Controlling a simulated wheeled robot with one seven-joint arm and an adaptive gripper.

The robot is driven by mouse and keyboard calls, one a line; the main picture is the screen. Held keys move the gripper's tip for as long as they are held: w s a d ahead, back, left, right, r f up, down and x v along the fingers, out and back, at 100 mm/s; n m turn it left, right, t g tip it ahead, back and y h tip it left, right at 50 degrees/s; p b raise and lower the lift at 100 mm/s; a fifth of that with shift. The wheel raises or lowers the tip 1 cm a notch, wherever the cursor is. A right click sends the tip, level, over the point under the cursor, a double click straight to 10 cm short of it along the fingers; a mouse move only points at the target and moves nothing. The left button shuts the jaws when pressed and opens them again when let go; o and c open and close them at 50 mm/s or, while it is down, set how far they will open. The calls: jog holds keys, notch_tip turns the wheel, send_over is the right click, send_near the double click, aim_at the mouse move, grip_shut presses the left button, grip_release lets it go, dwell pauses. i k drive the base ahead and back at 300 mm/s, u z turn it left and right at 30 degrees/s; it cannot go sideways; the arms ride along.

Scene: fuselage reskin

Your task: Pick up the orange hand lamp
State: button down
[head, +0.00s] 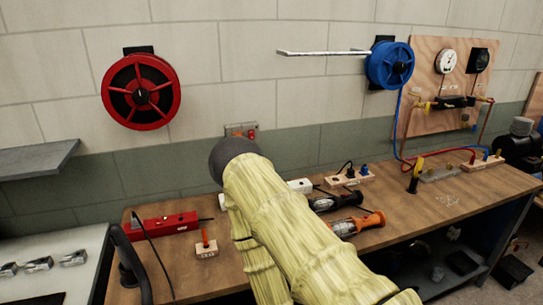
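The orange hand lamp (371,219) lies on the wooden workbench, just right of my pale yellow sleeved arm. Its orange end points right. Its clear, caged part points left toward the arm, which may hide its left tip. A darker, similar lamp (335,202) lies just behind it. My arm crosses the middle foreground and runs out at the bottom edge. I cannot make out my gripper or its fingers in this view.
The workbench (445,202) holds a red tool (165,223), a small wooden block with a red-orange peg (206,246) and a socket strip (350,179). Red (118,92) and blue (378,65) reels hang on the wall. A grey shelf (35,159) juts out left.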

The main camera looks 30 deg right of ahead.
aim_at(353, 225)
jog(key=z, duration=3.7)
jog(key=i, duration=1.2)
jog(key=u, duration=3.2)
